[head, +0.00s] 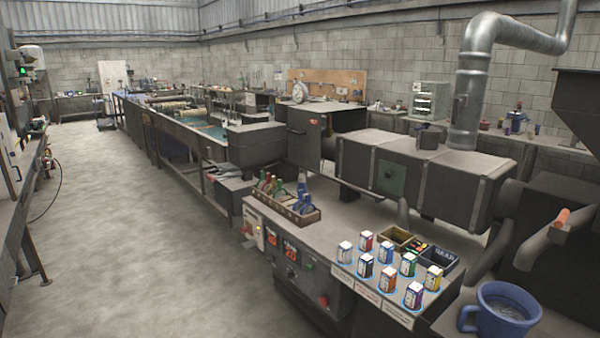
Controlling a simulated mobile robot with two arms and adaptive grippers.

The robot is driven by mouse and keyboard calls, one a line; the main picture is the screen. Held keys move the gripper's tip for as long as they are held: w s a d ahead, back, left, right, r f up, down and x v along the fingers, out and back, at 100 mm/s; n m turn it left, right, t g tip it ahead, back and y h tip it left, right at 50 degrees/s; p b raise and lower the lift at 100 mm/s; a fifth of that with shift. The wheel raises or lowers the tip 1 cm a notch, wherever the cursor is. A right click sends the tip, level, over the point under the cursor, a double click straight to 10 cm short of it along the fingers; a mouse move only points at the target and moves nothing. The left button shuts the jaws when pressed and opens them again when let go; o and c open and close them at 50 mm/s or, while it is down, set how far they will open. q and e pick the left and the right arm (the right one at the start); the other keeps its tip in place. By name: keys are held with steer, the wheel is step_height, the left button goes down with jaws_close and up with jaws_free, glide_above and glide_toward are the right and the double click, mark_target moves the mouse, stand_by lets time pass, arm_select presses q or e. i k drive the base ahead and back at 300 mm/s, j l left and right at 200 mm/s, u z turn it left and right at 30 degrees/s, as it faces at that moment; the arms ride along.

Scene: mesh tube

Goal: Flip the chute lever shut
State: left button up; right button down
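A lever with an orange grip (562,217) sticks up at a tilt from a dark machine body (545,262) at the right edge, below a dark hopper (580,110). It looks like the chute lever, but I cannot tell from this view whether it stands open or shut. The chute's opening cannot be made out. Neither of my grippers is in view.
A blue mug (500,309) stands at the front right, near the lever. Several small cartons (388,250), an open divided box (418,246) and a tool tray (283,207) sit on the bench (335,213). The concrete floor (130,250) at left is clear.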

mark_target(560, 222)
steer(key=z, duration=1.4)
